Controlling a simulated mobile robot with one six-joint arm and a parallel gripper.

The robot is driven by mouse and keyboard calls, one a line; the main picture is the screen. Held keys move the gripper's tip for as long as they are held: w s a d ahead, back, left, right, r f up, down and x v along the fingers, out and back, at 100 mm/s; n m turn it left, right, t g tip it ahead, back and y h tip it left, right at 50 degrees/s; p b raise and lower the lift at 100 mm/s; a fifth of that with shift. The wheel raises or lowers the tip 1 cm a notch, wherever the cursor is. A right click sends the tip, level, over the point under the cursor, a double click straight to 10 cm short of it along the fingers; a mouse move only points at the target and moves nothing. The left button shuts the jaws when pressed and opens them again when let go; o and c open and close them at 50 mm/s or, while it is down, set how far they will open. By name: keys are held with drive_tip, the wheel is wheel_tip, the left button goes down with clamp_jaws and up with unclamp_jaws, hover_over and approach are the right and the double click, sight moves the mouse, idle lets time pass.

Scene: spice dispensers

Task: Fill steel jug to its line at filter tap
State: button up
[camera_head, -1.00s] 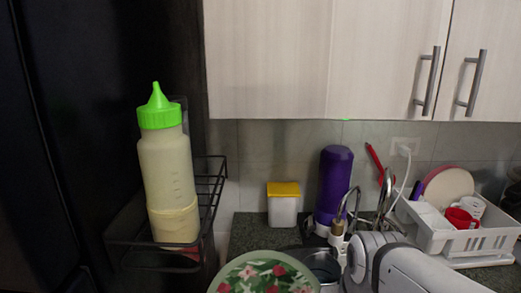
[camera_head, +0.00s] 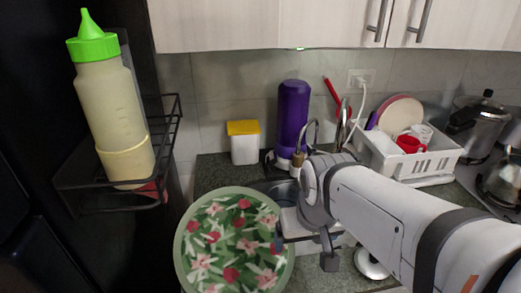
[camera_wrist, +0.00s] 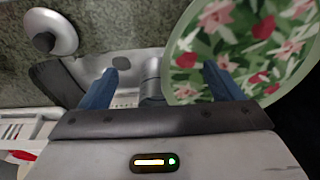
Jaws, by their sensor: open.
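My gripper (camera_wrist: 160,72) is open, with its two blue fingers apart. In the head view my gripper (camera_head: 303,248) hangs over the counter and sink, just right of the floral plate. A curved metal tap (camera_head: 312,128) stands behind my arm, beside a purple cylinder (camera_head: 292,115) that looks like a filter housing. A grey cylinder (camera_wrist: 151,78) shows between the fingers in the wrist view; I cannot tell if it is the jug or a sink part. A steel vessel (camera_head: 503,183) is cut off at the right edge. No jug line is visible.
A green floral plate (camera_head: 235,240) lies left of my gripper. A white box with a yellow lid (camera_head: 243,142), a white dish rack (camera_head: 410,158) and a steel pot (camera_head: 475,128) stand behind. A wire shelf (camera_head: 125,190) holds a green-capped bottle (camera_head: 113,120). A white lid (camera_wrist: 52,30) lies nearby.

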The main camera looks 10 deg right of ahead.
drive_tip(key=w+r+t, duration=0.2)
drive_tip(key=w+r, duration=0.2)
drive_tip(key=w, duration=0.5)
drive_tip(key=w+r+m+t+p, duration=0.1)
drive_tip(key=w+r, duration=0.3)
drive_tip(key=w, duration=0.5)
drive_tip(key=w+r+m+t, duration=0.1)
drive_tip(key=w+r, duration=0.3)
drive_tip(key=w, duration=0.6)
drive_tip(key=shift+d+r+t+h, duration=0.15)
drive_tip(key=shift+d+t+h, duration=0.15)
drive_tip(key=shift+t, duration=0.5)
drive_tip(key=c, duration=1.5)
drive_tip(key=shift+w+r+p, duration=0.1)
drive_tip(key=shift+w+p, duration=0.15)
drive_tip(key=shift+p, duration=0.05)
drive_tip(key=shift+c, duration=0.6)
clamp_jaws()
